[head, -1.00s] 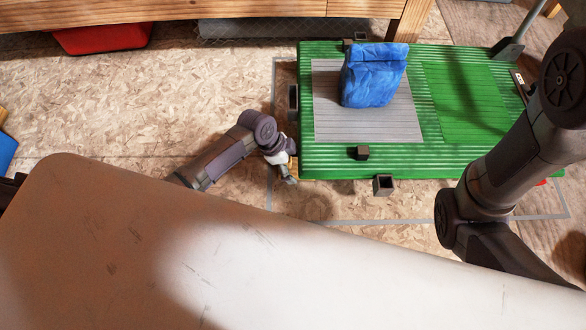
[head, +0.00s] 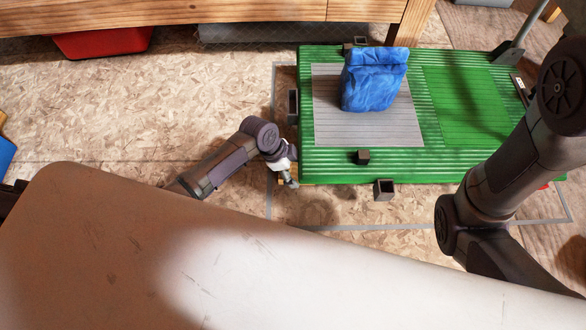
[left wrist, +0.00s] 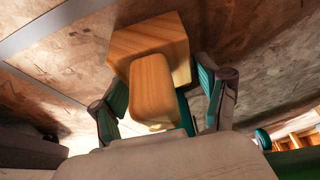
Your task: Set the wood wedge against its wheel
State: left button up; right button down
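The wood wedge (left wrist: 150,88) fills the middle of the left wrist view, a pale block with a larger wooden part behind it. My left gripper (left wrist: 163,88) has its green-padded fingers on either side of it. Whether the pads press on the wood is unclear. In the head view my left gripper (head: 289,179) is low beside the near left corner of the green cart (head: 340,163), with a little wood showing by it. The wheels are hidden under the cart in the head view. My right arm crosses the right side; its gripper is out of view.
A blue bag (head: 372,82) stands on the cart's grey mat (head: 330,115). Dark square brackets (head: 384,190) stick out at the cart's edges. A wooden bench (head: 200,18) and a red bin (head: 103,42) are at the back.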

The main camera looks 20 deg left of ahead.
pick_arm(q)
jog(key=shift+o, duration=0.6)
jog(key=shift+r, duration=0.1)
jog(key=v, duration=1.1)
jog(key=shift+a+r, duration=0.3)
jog(key=shift+r, duration=0.05)
jog(key=shift+s, duration=0.1)
